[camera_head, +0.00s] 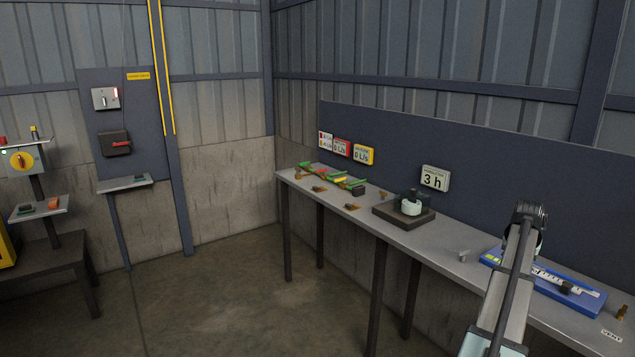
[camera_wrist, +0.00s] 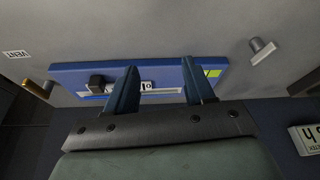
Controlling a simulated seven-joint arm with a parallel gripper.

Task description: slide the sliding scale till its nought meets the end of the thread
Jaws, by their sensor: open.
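A blue board (camera_head: 598,305) lies on the bench at the right, partly hidden by my arm. It carries a white scale strip (camera_head: 550,275) with dark marks and a dark block (camera_head: 565,287). In the wrist view the blue board (camera_wrist: 68,73) lies beyond my fingers, with the dark block (camera_wrist: 97,82) left of them. A short white piece with black marks (camera_wrist: 147,86) shows between the fingers, near the left one. My gripper (camera_wrist: 161,84) is open, its fingers apart over the board's near edge; I cannot tell the height. I cannot make out the thread's end.
A small grey fitting (camera_head: 464,255) stands left of the board, also in the wrist view (camera_wrist: 262,49). A brass piece (camera_head: 621,312) and a VENT label (camera_head: 611,336) lie at the right. A dark-based device (camera_head: 404,220) stands farther left. Bare bench (camera_head: 440,241) lies between.

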